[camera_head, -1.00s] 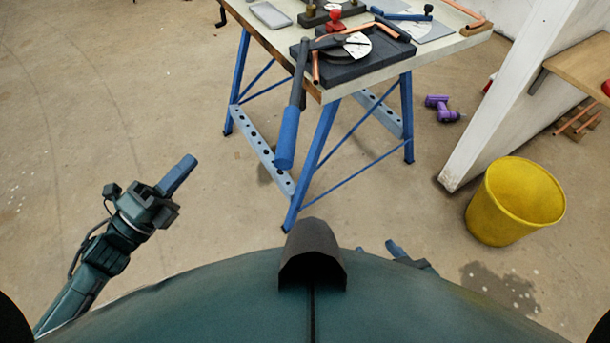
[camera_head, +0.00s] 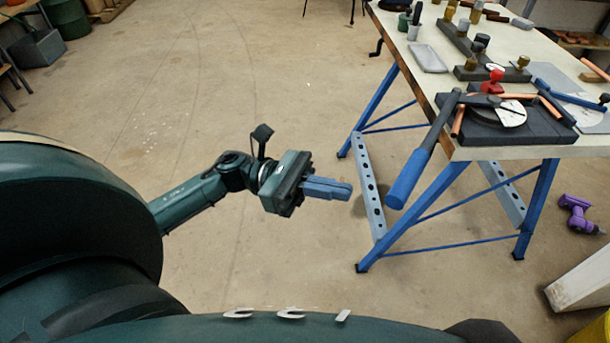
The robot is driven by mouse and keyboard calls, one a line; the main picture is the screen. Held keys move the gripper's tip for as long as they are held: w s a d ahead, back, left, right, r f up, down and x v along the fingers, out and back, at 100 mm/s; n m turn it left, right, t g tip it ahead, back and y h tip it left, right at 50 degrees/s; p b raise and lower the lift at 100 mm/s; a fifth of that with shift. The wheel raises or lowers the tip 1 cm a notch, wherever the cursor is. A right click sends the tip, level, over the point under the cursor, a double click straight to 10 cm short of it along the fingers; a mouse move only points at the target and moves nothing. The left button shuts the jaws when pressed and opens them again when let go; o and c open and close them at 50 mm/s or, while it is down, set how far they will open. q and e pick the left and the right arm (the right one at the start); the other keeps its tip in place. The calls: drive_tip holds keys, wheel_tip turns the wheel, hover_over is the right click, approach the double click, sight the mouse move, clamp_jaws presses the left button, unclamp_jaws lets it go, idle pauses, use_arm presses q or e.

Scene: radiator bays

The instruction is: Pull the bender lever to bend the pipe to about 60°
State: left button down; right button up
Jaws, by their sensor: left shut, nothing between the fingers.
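The pipe bender (camera_head: 522,125) sits on a dark block at the front corner of the workbench, with a pale round dial (camera_head: 511,114). Its lever (camera_head: 421,153) has a blue grip and hangs out over the bench's front edge, slanting down to the left. A short copper pipe end (camera_head: 457,122) shows beside the lever's root; the pipe's bend angle is too small to read. My left gripper (camera_head: 338,190) is shut and empty, pointing right, to the left of the lever's blue grip and apart from it. My right gripper is not in view.
The workbench (camera_head: 455,65) stands on blue trestle legs (camera_head: 450,185), with a grey tray (camera_head: 428,59) and several fittings on top. A purple drill (camera_head: 578,214) lies on the floor at right, near a white post (camera_head: 585,285).

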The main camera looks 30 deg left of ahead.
use_arm(q)
drive_tip(key=p+x, duration=0.1)
drive_tip(key=x, duration=0.3)
drive_tip(key=shift+w+d, duration=0.1)
drive_tip(key=shift+d, duration=0.3)
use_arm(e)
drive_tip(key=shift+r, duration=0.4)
use_arm(q)
drive_tip(key=s+d+b, duration=0.1)
drive_tip(key=s+d, duration=0.1)
drive_tip(key=d, duration=0.5)
drive_tip(key=shift+d, duration=0.4)
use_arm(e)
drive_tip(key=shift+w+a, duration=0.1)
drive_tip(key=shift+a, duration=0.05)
use_arm(q)
drive_tip(key=shift+s+r, duration=0.1)
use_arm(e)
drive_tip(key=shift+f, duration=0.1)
